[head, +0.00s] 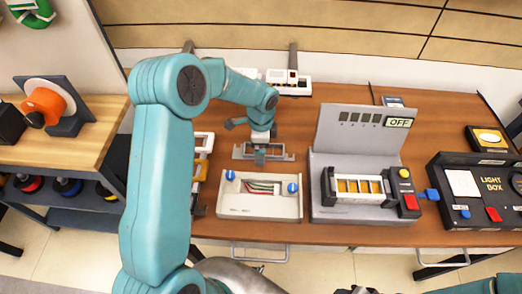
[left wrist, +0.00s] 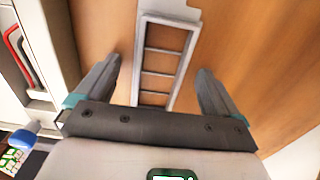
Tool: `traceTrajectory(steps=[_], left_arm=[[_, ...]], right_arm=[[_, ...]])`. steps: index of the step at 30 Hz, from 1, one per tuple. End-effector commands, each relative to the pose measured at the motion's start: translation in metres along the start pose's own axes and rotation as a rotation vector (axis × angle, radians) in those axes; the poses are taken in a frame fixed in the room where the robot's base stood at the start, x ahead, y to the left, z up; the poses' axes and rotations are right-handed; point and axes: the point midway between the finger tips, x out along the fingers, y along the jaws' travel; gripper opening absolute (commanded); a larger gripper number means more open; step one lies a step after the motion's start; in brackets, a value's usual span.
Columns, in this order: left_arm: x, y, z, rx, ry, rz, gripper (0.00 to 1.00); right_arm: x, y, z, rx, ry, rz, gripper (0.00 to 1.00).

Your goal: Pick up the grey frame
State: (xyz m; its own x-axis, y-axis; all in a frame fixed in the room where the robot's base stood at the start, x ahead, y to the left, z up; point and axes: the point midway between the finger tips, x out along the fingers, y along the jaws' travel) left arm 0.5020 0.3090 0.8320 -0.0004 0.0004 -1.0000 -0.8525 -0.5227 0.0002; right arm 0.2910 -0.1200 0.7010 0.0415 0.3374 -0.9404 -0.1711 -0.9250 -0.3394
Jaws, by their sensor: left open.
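The grey frame (head: 286,155) lies on the brown wooden table, behind the white box with blue knobs. It is a narrow rectangle with crossbars, and my left gripper partly hides it in the head view. My left gripper (head: 260,155) is above the middle of the frame, pointing down. In the left wrist view the frame (left wrist: 186,66) lies between the spread fingers of my left gripper (left wrist: 159,66). The gripper is open, with one finger on each side of the frame and gaps between. I cannot tell the exact height of the fingertips. My right gripper is not in view.
The white box (head: 238,209) stands just in front of the frame. A grey device with an OFF panel (head: 362,135) is to its right, and a black light box (head: 478,185) farther right. White-and-yellow parts (head: 202,160) lie to its left. White parts (head: 288,83) stand behind.

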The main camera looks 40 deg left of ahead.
Motion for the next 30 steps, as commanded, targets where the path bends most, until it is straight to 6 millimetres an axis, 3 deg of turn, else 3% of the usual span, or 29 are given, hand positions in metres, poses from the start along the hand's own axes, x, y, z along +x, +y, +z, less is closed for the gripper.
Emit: traceTrajectory(steps=[2, 6, 8, 20, 25, 30], left_arm=[[0.0, 0.0, 0.0, 0.0, 0.0, 0.0, 0.96], [0.0, 0.0, 0.0, 0.0, 0.0, 0.0, 0.5], [0.0, 0.0, 0.0, 0.0, 0.0, 0.0, 0.36], [-0.008, 0.0, -0.001, -0.001, 0.001, -0.002, 0.36], [-0.034, -0.001, -0.001, 0.001, 0.002, -0.005, 0.36], [-0.084, -0.001, -0.001, 0.0, 0.003, -0.007, 0.36]], right_arm=[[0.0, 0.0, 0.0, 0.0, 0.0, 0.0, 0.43], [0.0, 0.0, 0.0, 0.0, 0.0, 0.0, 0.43], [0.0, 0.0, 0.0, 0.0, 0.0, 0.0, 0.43], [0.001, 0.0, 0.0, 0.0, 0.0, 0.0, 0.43], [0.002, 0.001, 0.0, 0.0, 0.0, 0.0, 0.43], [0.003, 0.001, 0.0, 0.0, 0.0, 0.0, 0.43]])
